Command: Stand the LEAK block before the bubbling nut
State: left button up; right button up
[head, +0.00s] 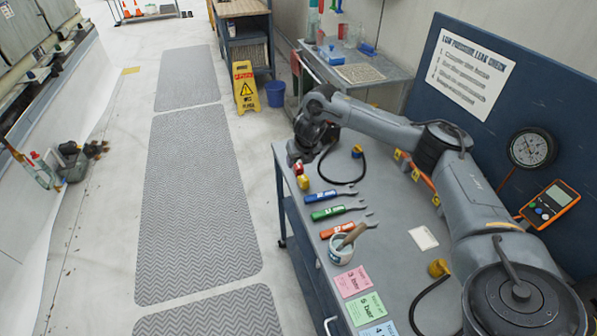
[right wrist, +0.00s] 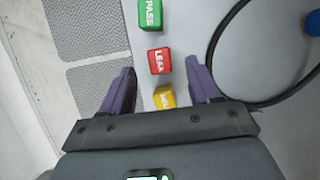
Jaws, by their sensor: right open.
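The red LEAK block (right wrist: 159,61) lies in the right wrist view between a green PASS block (right wrist: 150,14) and a yellow block (right wrist: 164,97). In the head view, the red block (head: 298,168) shows at the bench's left edge, partly hidden by my right gripper (head: 301,152). My right gripper is open and empty above the row, its fingers (right wrist: 160,68) either side of the line of blocks. My left gripper is not in view.
Black hoses curve across the top. A gauge (head: 531,148) and an orange meter (head: 549,204) are at right.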

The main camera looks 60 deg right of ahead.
aim_at(298, 166)
jog(key=b+x, duration=0.1)
jog(key=x, duration=0.2)
jog(key=shift+f, duration=0.35)
jog(key=shift+w+d+f+b, duration=0.25)
jog(key=shift+f+b, duration=0.15)
jog(key=shift+f, duration=0.15)
jog(key=c, duration=1)
jog(key=shift+c, duration=0.2)
